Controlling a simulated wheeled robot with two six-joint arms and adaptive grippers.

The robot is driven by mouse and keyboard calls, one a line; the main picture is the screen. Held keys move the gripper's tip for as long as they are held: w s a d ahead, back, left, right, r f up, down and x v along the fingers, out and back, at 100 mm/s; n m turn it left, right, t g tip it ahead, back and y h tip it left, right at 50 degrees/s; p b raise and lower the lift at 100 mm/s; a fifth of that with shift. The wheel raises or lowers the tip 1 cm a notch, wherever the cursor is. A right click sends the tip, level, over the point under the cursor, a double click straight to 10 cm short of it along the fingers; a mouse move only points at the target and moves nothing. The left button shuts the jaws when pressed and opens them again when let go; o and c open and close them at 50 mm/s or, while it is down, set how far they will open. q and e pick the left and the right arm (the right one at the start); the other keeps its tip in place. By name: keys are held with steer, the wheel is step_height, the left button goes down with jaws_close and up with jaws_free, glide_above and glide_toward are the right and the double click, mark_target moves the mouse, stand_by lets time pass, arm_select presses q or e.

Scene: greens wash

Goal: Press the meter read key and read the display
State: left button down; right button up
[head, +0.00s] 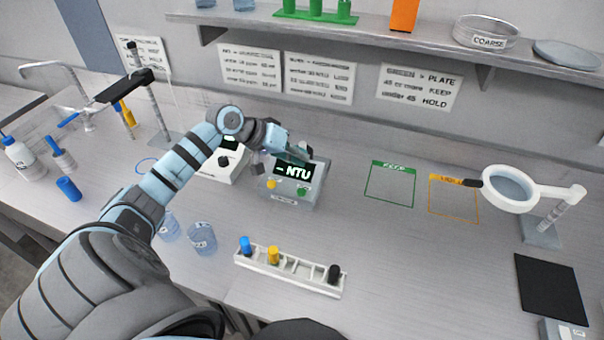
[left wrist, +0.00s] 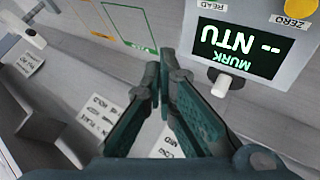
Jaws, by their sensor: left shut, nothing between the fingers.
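The meter (head: 310,188) is a grey box on the bench. Its dark display (head: 293,171) reads "-- NTU", with no number. A green key (head: 303,190) and a yellow key (head: 271,184) are on its front. In the left wrist view the meter's display (left wrist: 240,48) is upside down and reads "MURK -- NTU"; the READ label (left wrist: 200,5) and the yellow ZERO key (left wrist: 308,10) are at the top edge. My left gripper (head: 304,151) is above the meter's back edge, apart from the green key. Its fingers (left wrist: 166,70) are shut and empty. My right gripper is not visible.
A white rack (head: 290,271) with blue, yellow and black capped vials stands in front of the meter. A white device (head: 218,168) is left of it. Green (head: 390,183) and orange outlines mark bench areas right of it. A magnifier (head: 512,188) stands at right. A shelf overhangs behind.

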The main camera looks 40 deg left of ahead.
arm_select(q)
steer(key=f+b, duration=0.2)
steer(key=f, duration=0.1)
steer(key=shift+w+f, duration=0.1)
steer(key=shift+w, duration=0.2)
steer(key=b, duration=0.5)
glide_above(299, 189)
step_height(299, 189, down, 4)
steer(key=shift+f, duration=0.1)
steer(key=shift+w+f, duration=0.15)
steer(key=shift+f, duration=0.3)
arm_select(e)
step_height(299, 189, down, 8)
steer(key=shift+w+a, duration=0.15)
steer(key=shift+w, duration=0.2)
arm_select(q)
steer(key=shift+r, duration=0.1)
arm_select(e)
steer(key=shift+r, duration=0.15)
arm_select(q)
steer(key=shift+f, duration=0.4)
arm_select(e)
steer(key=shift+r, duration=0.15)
